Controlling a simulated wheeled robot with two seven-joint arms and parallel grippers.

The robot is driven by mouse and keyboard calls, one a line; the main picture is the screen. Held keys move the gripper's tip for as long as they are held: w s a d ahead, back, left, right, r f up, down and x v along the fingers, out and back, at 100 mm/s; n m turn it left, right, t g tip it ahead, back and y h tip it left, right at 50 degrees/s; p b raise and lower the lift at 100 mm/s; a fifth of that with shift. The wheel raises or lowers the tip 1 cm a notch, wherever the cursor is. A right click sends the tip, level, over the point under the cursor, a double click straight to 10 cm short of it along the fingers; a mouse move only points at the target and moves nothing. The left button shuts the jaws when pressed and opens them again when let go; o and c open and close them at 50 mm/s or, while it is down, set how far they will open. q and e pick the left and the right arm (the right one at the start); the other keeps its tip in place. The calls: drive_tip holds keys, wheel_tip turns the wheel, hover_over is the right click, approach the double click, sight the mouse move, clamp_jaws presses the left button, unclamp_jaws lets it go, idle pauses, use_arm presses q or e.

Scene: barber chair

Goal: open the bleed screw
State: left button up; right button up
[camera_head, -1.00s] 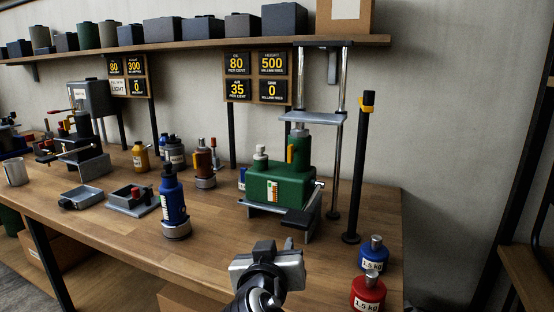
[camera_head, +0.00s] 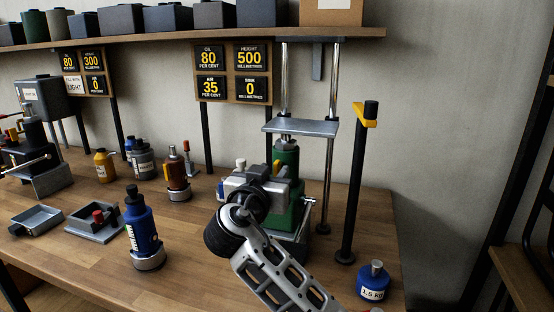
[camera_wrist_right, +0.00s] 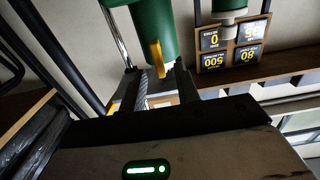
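The green hydraulic jack (camera_head: 286,157) stands under a small steel platform on the bench, its base largely hidden behind my right arm. An orange-yellow lever (camera_head: 276,168) sticks out of its cylinder; it also shows in the right wrist view (camera_wrist_right: 156,58). I cannot tell whether this lever is the bleed screw; no other screw shows clearly. My right gripper (camera_head: 262,182) is in front of the jack. In the right wrist view its two fingers (camera_wrist_right: 159,70) are apart, the lever's end showing between and just beyond their tips. No grip shows. My left gripper is out of view.
A blue 1.5 kg weight (camera_head: 373,283) is at the right. A blue bottle (camera_head: 142,230) stands left of my arm. Signs (camera_head: 233,73) hang behind.

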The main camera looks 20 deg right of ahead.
sight(275, 168)
drive_tip(key=x, duration=0.2)
drive_tip(key=shift+w+d, duration=0.2)
drive_tip(key=shift+w, duration=0.05)
drive_tip(key=shift+w+d+p, duration=0.25)
drive_tip(key=shift+w+p, duration=0.05)
drive_tip(key=shift+w, duration=0.1)
clamp_jaws()
